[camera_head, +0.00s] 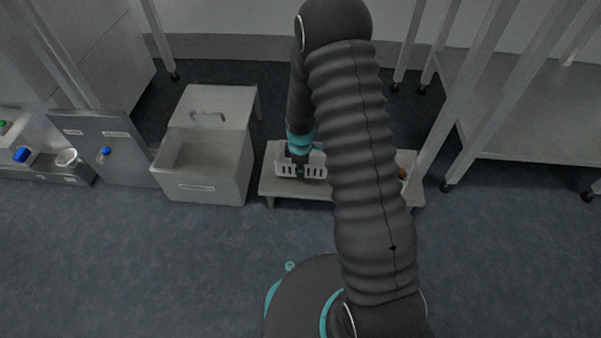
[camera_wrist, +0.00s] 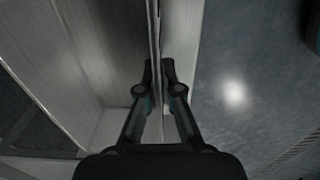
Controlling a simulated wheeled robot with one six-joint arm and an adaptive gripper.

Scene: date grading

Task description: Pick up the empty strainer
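The strainer (camera_head: 287,170), a pale basket with slots in its near side, is at the left part of a low bench. My arm hides its right part in the head view. My gripper (camera_head: 300,172) points down at its near wall. In the wrist view, my gripper (camera_wrist: 158,78) has its fingers close together, one on each side of a thin pale wall, with little or no gap seen. The pale surfaces left of that wall look bare. I cannot tell whether the strainer is clear of the bench.
The low bench (camera_head: 268,187) has a small reddish-brown thing (camera_head: 403,173) at its right end. A grey panel and counter are farther left; a steel table (camera_head: 530,125) is at right. The front floor is clear.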

